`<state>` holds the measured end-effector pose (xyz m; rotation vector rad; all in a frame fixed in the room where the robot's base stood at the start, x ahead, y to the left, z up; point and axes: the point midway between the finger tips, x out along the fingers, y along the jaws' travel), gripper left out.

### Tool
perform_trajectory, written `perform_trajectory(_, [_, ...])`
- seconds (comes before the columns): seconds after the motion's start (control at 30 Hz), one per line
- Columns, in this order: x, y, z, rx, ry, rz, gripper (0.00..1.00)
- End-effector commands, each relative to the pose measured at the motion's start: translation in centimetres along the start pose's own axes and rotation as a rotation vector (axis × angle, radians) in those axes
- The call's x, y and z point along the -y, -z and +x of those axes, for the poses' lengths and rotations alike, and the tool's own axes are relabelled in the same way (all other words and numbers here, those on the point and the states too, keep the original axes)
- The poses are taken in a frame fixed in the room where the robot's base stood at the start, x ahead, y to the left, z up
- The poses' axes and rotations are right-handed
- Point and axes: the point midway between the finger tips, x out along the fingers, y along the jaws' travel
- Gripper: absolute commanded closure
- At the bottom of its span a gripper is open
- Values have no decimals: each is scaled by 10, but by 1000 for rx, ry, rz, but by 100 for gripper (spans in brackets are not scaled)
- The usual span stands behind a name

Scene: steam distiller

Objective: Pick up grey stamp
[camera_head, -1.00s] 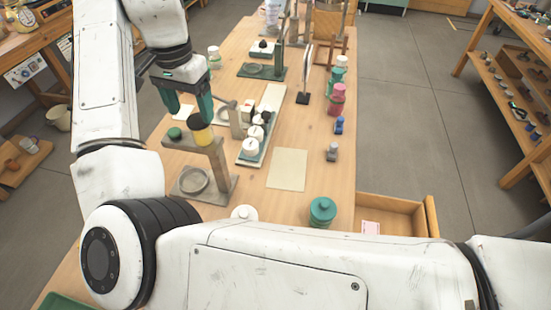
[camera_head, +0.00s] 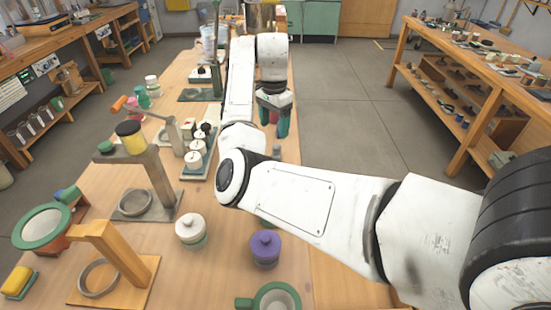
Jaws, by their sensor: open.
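A small grey object that looks like the grey stamp (camera_head: 277,151) stands on the right edge of the wooden table, partly hidden by my arm. My gripper (camera_head: 274,128) is open, with its two dark green fingers pointing down just above and beyond it in the picture. Something pink, probably a jar, shows between the fingers. The gripper holds nothing that I can see.
White-lidded containers (camera_head: 195,160) stand in a row left of my arm. A wooden stand with a yellow cylinder (camera_head: 130,137), a white jar (camera_head: 190,229) and a purple jar (camera_head: 265,248) are nearer. A shelf bench (camera_head: 460,85) stands right, across open floor.

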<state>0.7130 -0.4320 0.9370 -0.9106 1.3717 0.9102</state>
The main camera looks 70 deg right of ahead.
Motion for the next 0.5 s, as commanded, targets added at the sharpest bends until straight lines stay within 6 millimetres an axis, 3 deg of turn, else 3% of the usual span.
perform_trajectory(0.1, [-1,0,20,1,-4,-1,27])
perform_trajectory(0.5, [-6,2,66,1,-3,-1,27])
